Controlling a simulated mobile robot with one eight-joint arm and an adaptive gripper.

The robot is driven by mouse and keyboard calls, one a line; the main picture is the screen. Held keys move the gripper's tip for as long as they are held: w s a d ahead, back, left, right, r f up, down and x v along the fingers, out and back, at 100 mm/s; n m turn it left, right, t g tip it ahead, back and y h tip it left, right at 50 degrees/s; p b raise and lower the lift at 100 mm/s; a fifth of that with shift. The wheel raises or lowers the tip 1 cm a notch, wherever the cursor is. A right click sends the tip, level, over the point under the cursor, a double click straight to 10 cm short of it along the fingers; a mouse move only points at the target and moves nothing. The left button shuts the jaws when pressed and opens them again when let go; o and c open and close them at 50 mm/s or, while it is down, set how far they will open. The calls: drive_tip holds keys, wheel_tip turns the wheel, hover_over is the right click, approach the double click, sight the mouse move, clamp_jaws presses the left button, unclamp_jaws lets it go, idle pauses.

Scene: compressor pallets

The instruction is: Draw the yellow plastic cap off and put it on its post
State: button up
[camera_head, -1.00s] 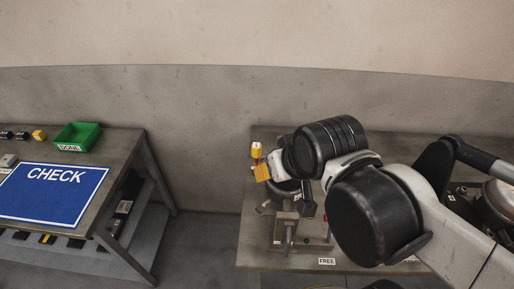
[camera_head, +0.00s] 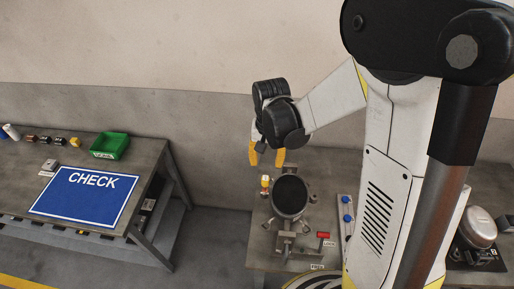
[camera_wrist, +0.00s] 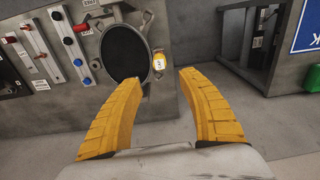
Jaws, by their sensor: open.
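A small yellow cap (camera_head: 265,181) with a white patch stands upright at the left edge of the dark round-topped compressor (camera_head: 290,198). In the wrist view the yellow cap (camera_wrist: 158,63) shows just right of the compressor's dark top (camera_wrist: 124,52). I cannot tell whether the cap sits on a post or on a fitting. My gripper (camera_head: 266,162) is open and empty, with its yellow fingers pointing down above the cap. In the wrist view the cap lies beyond the gap between the fingertips (camera_wrist: 160,77).
The compressor's bench (camera_head: 258,240) carries a red piece (camera_head: 323,235) and a strip with blue knobs (camera_head: 347,209). Another bench at left bears a blue CHECK mat (camera_head: 84,194) and a green bin (camera_head: 109,146). A floor gap separates the benches.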

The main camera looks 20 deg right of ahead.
sight(265, 178)
drive_tip(key=shift+f+p, duration=0.25)
drive_tip(key=shift+p, duration=0.1)
drive_tip(key=shift+f, duration=0.15)
wheel_tip(265, 178, down, 8)
drive_tip(key=b, duration=0.6)
drive_tip(key=shift+b, duration=0.3)
drive_tip(key=shift+f+b, duration=0.4)
drive_tip(key=shift+b, duration=0.35)
idle(0.5)
drive_tip(key=shift+c, duration=0.5)
clamp_jaws()
